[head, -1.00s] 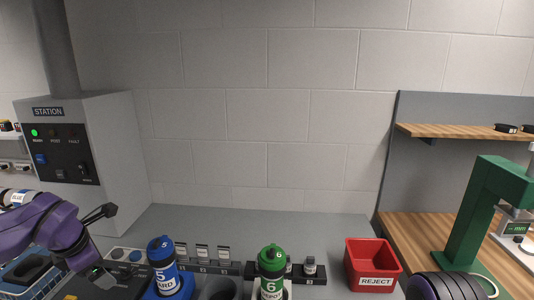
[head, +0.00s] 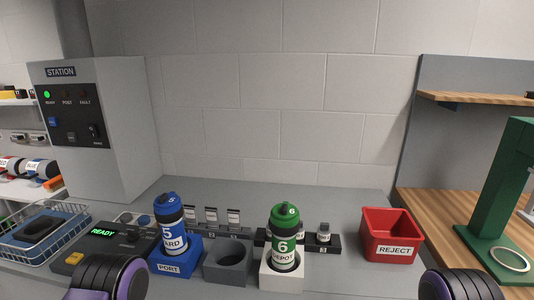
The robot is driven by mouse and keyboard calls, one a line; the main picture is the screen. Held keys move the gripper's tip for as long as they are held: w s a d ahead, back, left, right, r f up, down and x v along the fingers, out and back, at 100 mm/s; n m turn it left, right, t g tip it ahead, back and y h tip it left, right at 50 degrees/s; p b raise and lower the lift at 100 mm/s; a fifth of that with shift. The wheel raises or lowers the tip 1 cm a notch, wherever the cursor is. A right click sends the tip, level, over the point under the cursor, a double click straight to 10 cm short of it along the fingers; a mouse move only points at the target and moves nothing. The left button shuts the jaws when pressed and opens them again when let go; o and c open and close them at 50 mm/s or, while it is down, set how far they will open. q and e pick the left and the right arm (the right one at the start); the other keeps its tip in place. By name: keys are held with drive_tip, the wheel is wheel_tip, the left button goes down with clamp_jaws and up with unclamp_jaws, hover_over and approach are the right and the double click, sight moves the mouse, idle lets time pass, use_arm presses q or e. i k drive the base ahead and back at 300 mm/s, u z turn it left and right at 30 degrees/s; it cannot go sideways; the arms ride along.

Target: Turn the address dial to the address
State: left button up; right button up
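A yellow button (head: 75,258) is at the console's front left. Neither gripper is in view; only rounded dark and purple parts of my arms show at the bottom left and bottom right. My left arm part hides the console's front right.
A blue canister marked 5 (head: 173,237) stands in the blue PORT holder (head: 170,268). A green canister marked 6 DEPOT (head: 285,244) stands in a white holder (head: 282,280), with an empty grey holder (head: 227,264) between. A red REJECT bin (head: 392,237), wire basket (head: 45,240) and STATION box (head: 95,120) stand around.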

sight(132, 237)
drive_tip(key=u, duration=1.3)
drive_tip(key=k, duration=0.5)
drive_tip(key=u, duration=1.75)
drive_tip(key=i, duration=1.05)
drive_tip(key=z, duration=2.05)
